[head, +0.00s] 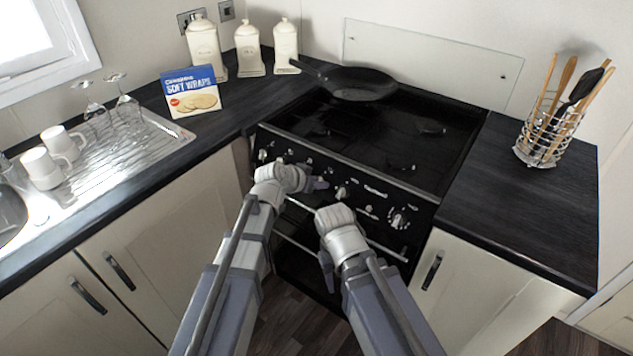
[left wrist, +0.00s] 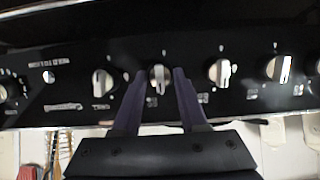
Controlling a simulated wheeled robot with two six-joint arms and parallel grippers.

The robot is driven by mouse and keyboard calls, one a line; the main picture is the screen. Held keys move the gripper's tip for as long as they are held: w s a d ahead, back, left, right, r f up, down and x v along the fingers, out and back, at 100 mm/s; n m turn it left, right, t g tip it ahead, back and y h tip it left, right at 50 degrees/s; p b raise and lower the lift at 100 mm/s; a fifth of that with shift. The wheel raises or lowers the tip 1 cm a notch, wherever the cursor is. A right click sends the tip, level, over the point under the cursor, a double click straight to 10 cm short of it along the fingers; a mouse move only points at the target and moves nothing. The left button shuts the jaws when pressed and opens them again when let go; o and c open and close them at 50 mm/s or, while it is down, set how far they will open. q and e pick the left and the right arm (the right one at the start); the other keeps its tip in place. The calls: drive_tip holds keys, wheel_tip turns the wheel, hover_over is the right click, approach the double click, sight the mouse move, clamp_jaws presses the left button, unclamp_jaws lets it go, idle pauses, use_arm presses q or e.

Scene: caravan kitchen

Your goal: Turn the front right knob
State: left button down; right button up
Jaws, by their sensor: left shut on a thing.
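The black cooker's front panel carries a row of silver knobs. My left gripper (head: 318,184) reaches the middle of this panel in the head view. In the left wrist view its two purple fingers (left wrist: 159,80) lie on either side of a silver knob (left wrist: 160,72) and are shut on it. I cannot read which knob is marked front right. My right gripper (head: 327,272) is low in front of the oven, partly hidden by its arm; its jaws are unclear.
A frying pan (head: 352,84) sits at the back of the hob (head: 360,135). The oven's handle rail (head: 385,250) runs below the knobs. A utensil holder (head: 545,140) stands on the right worktop, and a wraps box (head: 191,92) on the left one.

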idle(0.3)
use_arm(q)
drive_tip(key=shift+c, duration=2.3)
unclamp_jaws()
drive_tip(key=p+v, duration=0.5)
drive_tip(key=v, duration=0.2)
drive_tip(key=shift+s+a+r, duration=0.15)
drive_tip(key=shift+s+a, duration=0.05)
drive_tip(key=shift+s, duration=0.1)
